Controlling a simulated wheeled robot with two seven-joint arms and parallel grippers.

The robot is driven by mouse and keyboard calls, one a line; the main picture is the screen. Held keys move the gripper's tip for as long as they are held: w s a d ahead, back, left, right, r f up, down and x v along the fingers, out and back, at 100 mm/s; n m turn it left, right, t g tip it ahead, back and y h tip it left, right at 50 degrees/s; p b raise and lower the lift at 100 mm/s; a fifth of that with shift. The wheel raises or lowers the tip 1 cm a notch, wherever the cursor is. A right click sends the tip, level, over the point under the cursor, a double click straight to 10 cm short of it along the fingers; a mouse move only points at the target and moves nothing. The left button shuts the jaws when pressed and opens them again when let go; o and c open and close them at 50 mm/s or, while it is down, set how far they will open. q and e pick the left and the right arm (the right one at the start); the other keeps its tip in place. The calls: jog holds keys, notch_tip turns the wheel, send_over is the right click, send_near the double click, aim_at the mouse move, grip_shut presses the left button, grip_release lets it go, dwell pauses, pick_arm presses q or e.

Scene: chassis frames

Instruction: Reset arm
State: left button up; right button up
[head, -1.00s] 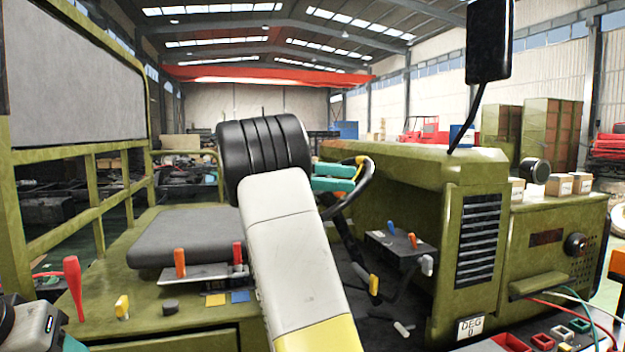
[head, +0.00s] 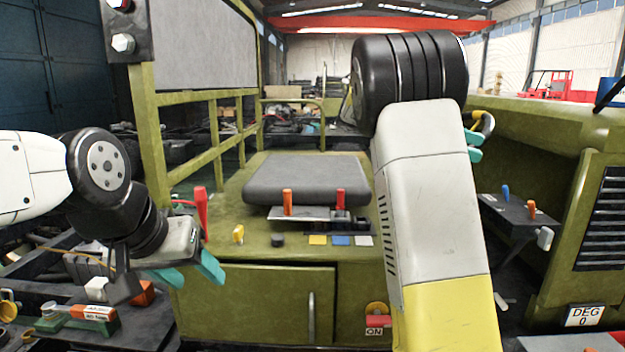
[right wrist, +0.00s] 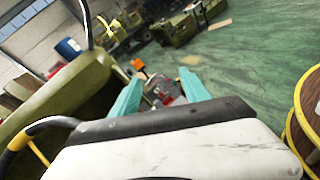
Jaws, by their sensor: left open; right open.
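My left gripper (head: 190,275) is at the left of the head view, with its teal fingers apart and nothing between them. It hangs beside the front left corner of the green vehicle (head: 240,312), close to a red-handled lever (head: 201,205). My right arm rises through the middle of the head view and hides part of the cab. My right gripper (head: 475,142) shows only partly behind that arm. In the right wrist view its two teal fingers (right wrist: 160,100) are spread, with the floor and distant objects beyond them.
A grey seat (head: 305,180) is left of my right arm. Orange (head: 288,202) and red (head: 340,202) levers stand in front of it. A side console (head: 510,215) with levers is right of the arm. Tools and parts clutter the lower left.

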jog(key=s+a+f+t+y, duration=0.1)
jog(key=s+f+t+y, duration=0.25)
jog(key=f, duration=0.35)
jog(key=s+a+f+t+y, duration=0.1)
jog(key=s+f+t+y, duration=0.25)
jog(key=f, duration=0.35)
jog(key=s+a+f+m+t+y, duration=0.1)
jog(key=s+a+m+t+y, duration=0.2)
jog(key=a, duration=0.7)
jog(key=s+a+f+m+t+y, duration=0.1)
jog(key=s+a+m+t+y, duration=0.3)
jog(key=a, duration=0.6)
jog(key=shift+f+t+y, duration=0.3)
jog(key=shift+y, duration=0.5)
